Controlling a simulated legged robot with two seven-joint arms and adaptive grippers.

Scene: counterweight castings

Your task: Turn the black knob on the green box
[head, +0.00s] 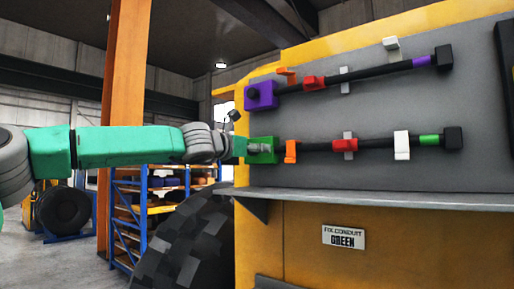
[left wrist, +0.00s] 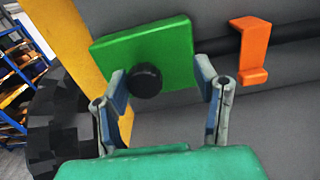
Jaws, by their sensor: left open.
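The green box (head: 268,157) is mounted on the grey panel of the yellow machine, at the left end of the lower black conduit. In the left wrist view the green box (left wrist: 150,48) fills the upper middle, with the round black knob (left wrist: 146,80) on its face. My left gripper (left wrist: 160,77) is open, its two fingers on either side of the knob. The knob appears closer to the left finger; I cannot tell whether it touches. In the head view my left gripper (head: 238,147) reaches the box from the left and hides the knob. My right gripper is not in view.
An orange clip (left wrist: 249,50) holds the conduit right of the box. A purple box (head: 262,95) with a black knob sits above. A grey ledge (head: 380,200) runs below, over a "FIX CONDUIT GREEN" sign (head: 344,238). A large tire (head: 185,245) stands lower left.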

